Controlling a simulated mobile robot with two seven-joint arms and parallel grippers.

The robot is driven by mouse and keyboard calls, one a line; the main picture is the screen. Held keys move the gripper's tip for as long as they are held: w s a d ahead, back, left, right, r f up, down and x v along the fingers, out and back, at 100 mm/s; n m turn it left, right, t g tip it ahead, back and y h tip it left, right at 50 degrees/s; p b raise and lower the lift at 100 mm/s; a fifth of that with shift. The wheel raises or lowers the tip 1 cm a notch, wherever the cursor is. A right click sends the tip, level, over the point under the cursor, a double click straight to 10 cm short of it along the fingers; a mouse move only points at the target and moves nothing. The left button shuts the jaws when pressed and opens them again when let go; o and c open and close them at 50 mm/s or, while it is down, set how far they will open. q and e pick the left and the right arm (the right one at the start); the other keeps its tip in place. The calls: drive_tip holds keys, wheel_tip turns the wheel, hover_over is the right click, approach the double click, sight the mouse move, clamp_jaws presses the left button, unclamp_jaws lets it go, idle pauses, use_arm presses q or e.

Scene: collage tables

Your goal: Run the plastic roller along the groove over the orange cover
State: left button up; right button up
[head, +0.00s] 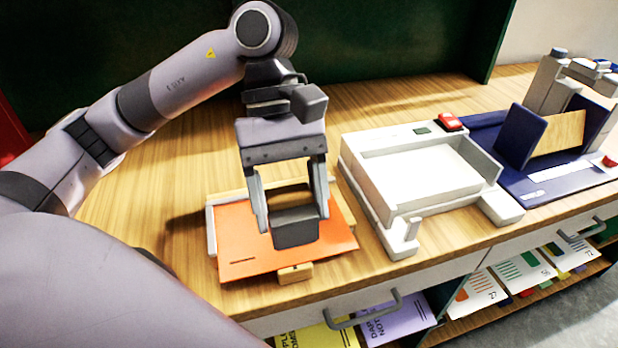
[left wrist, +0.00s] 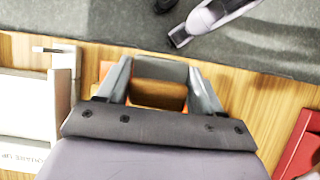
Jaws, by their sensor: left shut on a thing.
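The orange cover (head: 240,238) lies flat on a pale wooden jig (head: 296,273) near the table's front edge. A short dark slot shows near the cover's front left corner. My left gripper (head: 292,222) points down over the cover's right half. It is shut on a dark grey block, which I take to be the plastic roller (head: 295,232). In the left wrist view the roller (left wrist: 160,70) shows between the fingers, with a brown wooden-looking surface below it. The gripper and roller hide part of the cover; I cannot tell if the roller touches it. The groove is not clearly visible.
A white tray-like machine (head: 352,155) with a red button stands right of the jig. A blue machine (head: 520,135) stands farther right. Drawer handles (head: 365,312) and shelves with cards are below the front edge. The tabletop (head: 150,215) left of the jig is clear.

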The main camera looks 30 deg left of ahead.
use_arm(q)
drive_tip(key=shift+s+f+b, duration=0.1)
drive_tip(key=shift+f+b, duration=0.45)
drive_tip(key=shift+f, duration=0.35)
wheel_tip(320, 180, down, 4)
drive_tip(key=shift+r+b, duration=0.25)
drive_tip(key=shift+b, duration=0.6)
drive_tip(key=shift+f, duration=0.4)
drive_tip(key=shift+f+b, duration=0.4)
drive_tip(key=shift+b, duration=0.2)
